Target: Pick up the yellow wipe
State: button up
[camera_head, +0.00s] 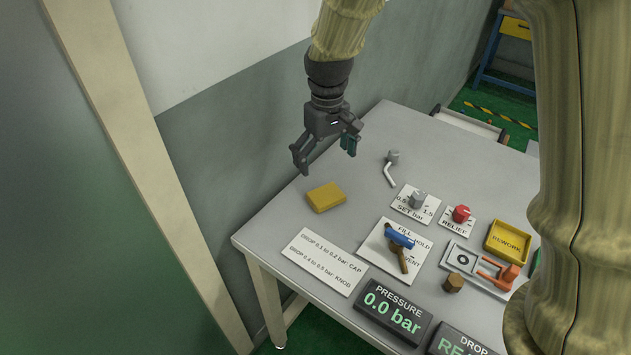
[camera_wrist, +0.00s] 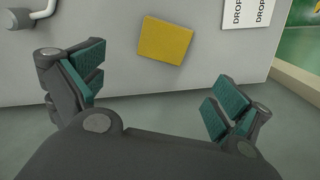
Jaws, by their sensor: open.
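The yellow wipe (camera_head: 326,197) is a small flat yellow block lying on the grey table near its back left edge. In the wrist view the yellow wipe (camera_wrist: 165,41) shows whole, slightly tilted, beyond and between the fingertips. My gripper (camera_head: 327,152) hangs above the table near the wipe, its fingers spread and empty. In the wrist view my gripper (camera_wrist: 160,92) shows both green-padded fingers wide apart with nothing between them. Nothing hides the wipe in either view.
A printed label sheet (camera_head: 325,264) lies in front of the wipe. A bent metal rod (camera_head: 391,170) is on the table to the right. The blue-handled valve (camera_head: 400,240), a red knob (camera_head: 461,213), a REWORK tray (camera_head: 507,242) and a pressure display (camera_head: 391,309) stand further right. A wall runs behind the table.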

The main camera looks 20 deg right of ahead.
aim_at(326, 193)
jog(key=shift+s+a+f, duration=0.1)
jog(key=shift+s+f, duration=0.25)
jog(key=shift+f, duration=0.05)
jog(key=s, duration=0.1)
jog(key=s+f, duration=0.1)
jog(key=s, duration=0.1)
jog(key=shift+s+f, duration=0.1)
jog(key=shift+f, duration=0.2)
jog(key=shift+s+r+t, duration=0.1)
jog(key=shift+s+t, duration=0.2)
jog(key=shift+s, duration=0.1)
jog(key=w+f, duration=0.4)
jog(key=f, duration=0.1)
jog(key=shift+w+f, duration=0.1)
jog(key=shift+s+d+f, duration=0.1)
jog(key=shift+s+f, duration=0.25)
jog(key=shift+s, duration=0.2)
jog(key=shift+s+d+f, duration=0.1)
jog(key=shift+s+f, duration=0.2)
jog(key=shift+s, duration=0.2)
jog(key=shift+w+f, duration=0.55)
jog(key=shift+w, duration=0.05)
jog(key=shift+c, duration=0.4)
jog(key=shift+a, duration=0.1)
jog(key=c, duration=0.3)
jog(key=shift+s+r, duration=0.25)
jog(key=c, duration=0.4)
jog(key=shift+c, duration=0.2)
